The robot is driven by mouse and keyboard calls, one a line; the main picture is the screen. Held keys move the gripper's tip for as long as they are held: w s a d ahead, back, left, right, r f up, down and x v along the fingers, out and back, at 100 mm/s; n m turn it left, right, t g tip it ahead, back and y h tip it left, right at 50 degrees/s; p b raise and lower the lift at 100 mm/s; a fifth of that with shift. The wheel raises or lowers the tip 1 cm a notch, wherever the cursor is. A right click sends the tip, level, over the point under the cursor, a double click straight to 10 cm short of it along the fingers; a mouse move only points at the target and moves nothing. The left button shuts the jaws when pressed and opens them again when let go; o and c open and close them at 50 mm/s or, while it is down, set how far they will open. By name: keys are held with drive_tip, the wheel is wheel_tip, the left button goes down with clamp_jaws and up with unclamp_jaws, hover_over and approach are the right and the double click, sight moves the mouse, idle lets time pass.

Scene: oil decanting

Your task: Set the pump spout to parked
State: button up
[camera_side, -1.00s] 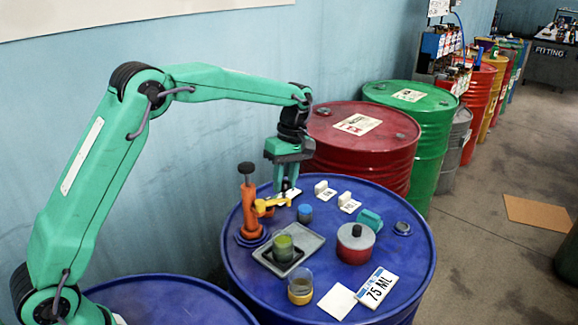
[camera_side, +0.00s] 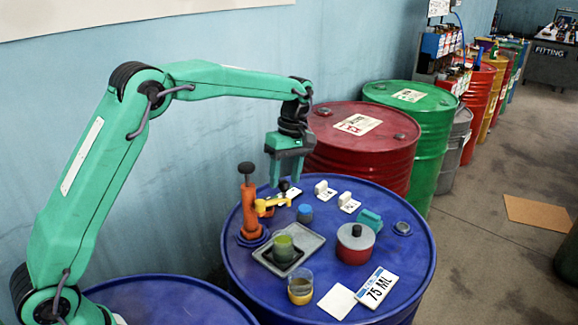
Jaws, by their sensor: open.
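The orange pump (camera_side: 248,207) stands upright at the left of the blue drum top (camera_side: 345,190), with a dark knob on its top. Its yellow spout (camera_side: 270,204) points right, toward the back edge of the grey tray. My gripper (camera_side: 285,182) is above and just behind the spout, pointing down with its fingers apart and nothing between them. I cannot tell whether a fingertip touches the spout. A small white label plate lies under the gripper, partly hidden by it.
A grey tray (camera_side: 312,240) holds a glass of green liquid (camera_side: 284,247). A jar of amber liquid (camera_side: 300,287), a red pot (camera_side: 355,243), a blue cup (camera_side: 305,213), a teal piece (camera_side: 370,221) and a "75 ML" card (camera_side: 376,287) stand or lie around it.

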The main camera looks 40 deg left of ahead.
wheel_tip(320, 180, up, 6)
drive_tip(key=w, duration=0.1)
drive_tip(key=shift+r, duration=0.2)
drive_tip(key=shift+w, duration=0.1)
idle(0.4)
drive_tip(key=shift+s+r, duration=0.25)
drive_tip(key=shift+r, duration=0.1)
drive_tip(key=s+a+r+m+t, duration=0.1)
drive_tip(key=s+r+m+t, duration=0.1)
drive_tip(key=s+r+m, duration=0.35)
drive_tip(key=s+r+m+t, duration=0.2)
drive_tip(key=s, duration=0.6)
drive_tip(key=s+f+m+t, duration=0.2)
drive_tip(key=s+f+m, duration=0.1)
drive_tip(key=s, duration=0.5)
drive_tip(key=s+a+f+m+t, duration=0.1)
drive_tip(key=s+f+m, duration=0.2)
drive_tip(key=s+m, duration=0.2)
drive_tip(key=shift+s+f+t, duration=0.35)
drive_tip(key=shift+s+t, duration=0.05)
drive_tip(key=shift+s, duration=1.45)
